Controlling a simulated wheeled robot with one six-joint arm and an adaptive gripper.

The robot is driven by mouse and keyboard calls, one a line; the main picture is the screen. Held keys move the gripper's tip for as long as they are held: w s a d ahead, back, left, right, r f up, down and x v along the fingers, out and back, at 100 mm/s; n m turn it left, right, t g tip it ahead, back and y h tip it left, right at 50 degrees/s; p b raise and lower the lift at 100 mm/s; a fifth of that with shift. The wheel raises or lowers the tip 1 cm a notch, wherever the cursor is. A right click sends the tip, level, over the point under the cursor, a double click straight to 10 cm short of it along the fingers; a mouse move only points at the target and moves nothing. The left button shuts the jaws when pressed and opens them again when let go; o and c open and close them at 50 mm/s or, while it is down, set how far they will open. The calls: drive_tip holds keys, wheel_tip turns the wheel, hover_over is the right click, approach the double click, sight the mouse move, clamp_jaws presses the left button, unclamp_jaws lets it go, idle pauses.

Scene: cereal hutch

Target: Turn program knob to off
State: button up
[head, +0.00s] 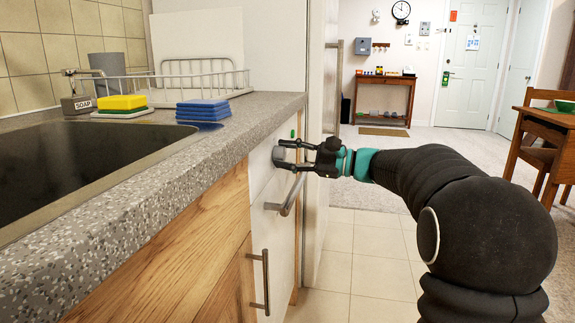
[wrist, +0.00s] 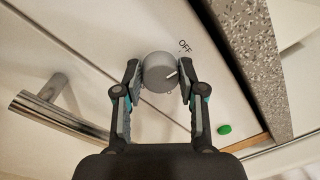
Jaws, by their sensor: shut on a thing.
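The program knob (wrist: 159,73) is a round grey dial with a white pointer line, on the white dishwasher front (head: 284,211). In the wrist view the line points up and right, toward the printed OFF mark (wrist: 185,46). My gripper (wrist: 158,80) has a finger on each side of the knob and is shut on it. In the head view my gripper (head: 283,153) reaches the panel from the right, and the knob (head: 279,158) shows partly between the fingertips.
A bar handle (head: 286,198) sticks out just below the knob; it also shows in the wrist view (wrist: 45,112). A green button (wrist: 224,129) is beside the knob. The speckled countertop (head: 150,160) overhangs above. Open tiled floor (head: 360,270) lies to the right.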

drive_tip(key=shift+n+b, duration=0.4)
drive_tip(key=shift+n, duration=0.2)
drive_tip(key=o, duration=1.1)
drive_tip(key=shift+a, duration=0.1)
drive_tip(key=shift+o, duration=0.2)
drive_tip(key=v, duration=1.2)
